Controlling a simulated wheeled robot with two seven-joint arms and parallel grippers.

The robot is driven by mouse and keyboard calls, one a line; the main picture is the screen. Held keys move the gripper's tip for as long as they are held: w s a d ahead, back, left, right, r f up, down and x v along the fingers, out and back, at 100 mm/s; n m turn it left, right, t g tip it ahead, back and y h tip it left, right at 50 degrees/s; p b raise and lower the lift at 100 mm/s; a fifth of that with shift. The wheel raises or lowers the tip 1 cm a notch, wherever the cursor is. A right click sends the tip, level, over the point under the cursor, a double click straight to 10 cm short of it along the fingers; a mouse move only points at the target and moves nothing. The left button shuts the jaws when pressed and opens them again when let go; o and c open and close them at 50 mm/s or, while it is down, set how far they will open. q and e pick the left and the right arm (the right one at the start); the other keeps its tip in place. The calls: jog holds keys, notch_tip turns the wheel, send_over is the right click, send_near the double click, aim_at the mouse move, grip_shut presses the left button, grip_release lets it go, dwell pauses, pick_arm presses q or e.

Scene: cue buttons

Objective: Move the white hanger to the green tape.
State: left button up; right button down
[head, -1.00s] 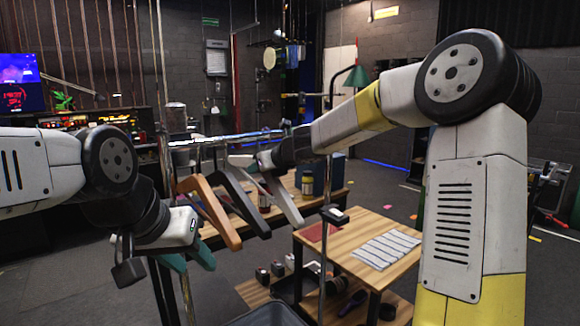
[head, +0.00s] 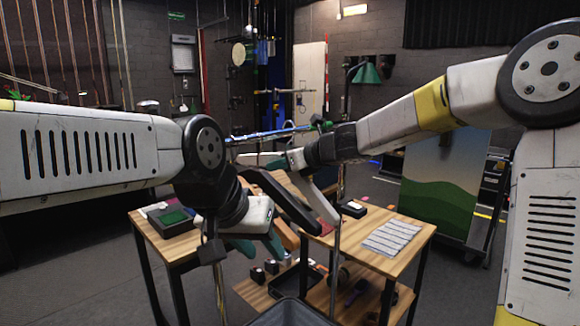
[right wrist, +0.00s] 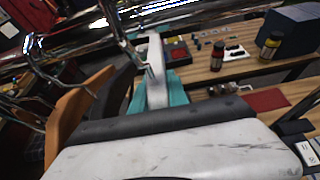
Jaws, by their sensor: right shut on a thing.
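The white hanger (head: 320,200) hangs below the metal rail (head: 262,135), its pale arm sloping down to the right. My right gripper (head: 283,163) is at its upper part. In the right wrist view the teal fingers are shut on the white hanger (right wrist: 156,75), just under the rail (right wrist: 160,12). A black hanger (head: 287,203) and an orange hanger (head: 287,237) are to its left, partly hidden by my left arm. My left gripper (head: 256,246) is lower, its teal fingers apart and empty.
A wooden table (head: 412,238) with a striped cloth (head: 391,238) stands at the right. Another wooden table (head: 150,235) holds a dark tray (head: 172,220). A grey bin (head: 288,314) is at the bottom. A green landscape panel (head: 440,190) stands at the right.

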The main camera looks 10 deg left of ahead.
jog(key=w+d, duration=0.8)
jog(key=w, duration=0.5)
jog(key=shift+d, duration=0.35)
dwell(1.6)
jog(key=shift+w, duration=0.1)
dwell(0.5)
jog(key=c, duration=1.2)
grip_release()
